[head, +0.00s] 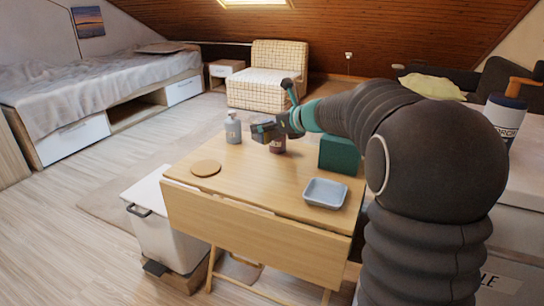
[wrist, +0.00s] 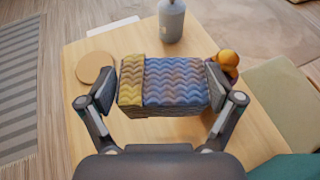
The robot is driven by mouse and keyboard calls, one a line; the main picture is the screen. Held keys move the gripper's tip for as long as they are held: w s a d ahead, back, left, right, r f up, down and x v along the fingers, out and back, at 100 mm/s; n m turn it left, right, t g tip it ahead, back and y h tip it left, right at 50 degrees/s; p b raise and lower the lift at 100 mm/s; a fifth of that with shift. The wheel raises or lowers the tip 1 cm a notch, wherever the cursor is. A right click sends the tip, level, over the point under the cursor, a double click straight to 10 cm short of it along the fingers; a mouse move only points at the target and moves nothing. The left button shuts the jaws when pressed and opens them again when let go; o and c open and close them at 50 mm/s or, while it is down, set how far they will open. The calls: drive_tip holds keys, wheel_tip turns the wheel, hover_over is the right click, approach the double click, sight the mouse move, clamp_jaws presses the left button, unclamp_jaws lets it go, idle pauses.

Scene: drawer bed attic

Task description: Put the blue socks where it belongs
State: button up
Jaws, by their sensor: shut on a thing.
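The blue socks (wrist: 180,82) are a folded, wavy-knit bundle with a yellow band at the left end. My gripper (wrist: 166,84) is shut on them, one finger pressed to each end. In the head view my gripper (head: 268,131) is above the far part of the wooden table (head: 245,190), and the socks show only as a small dark bundle there. The wrist view looks down past the socks to the tabletop.
A white bin (head: 165,215) stands left. The bed has white drawers (head: 73,142) and an open compartment (head: 137,112).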

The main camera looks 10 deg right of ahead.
sight(277, 137)
drive_tip(key=f, duration=0.2)
drive_tip(key=d+f, duration=0.1)
drive_tip(key=f, duration=0.1)
drive_tip(key=shift+d+f+b, duration=0.15)
drive_tip(key=shift+b, duration=0.25)
drive_tip(key=shift+f+b, duration=0.45)
drive_tip(key=shift+f, duration=1.8)
drive_tip(key=shift+f, duration=0.15)
drive_tip(key=o, duration=0.8)
drive_tip(key=shift+o, duration=0.2)
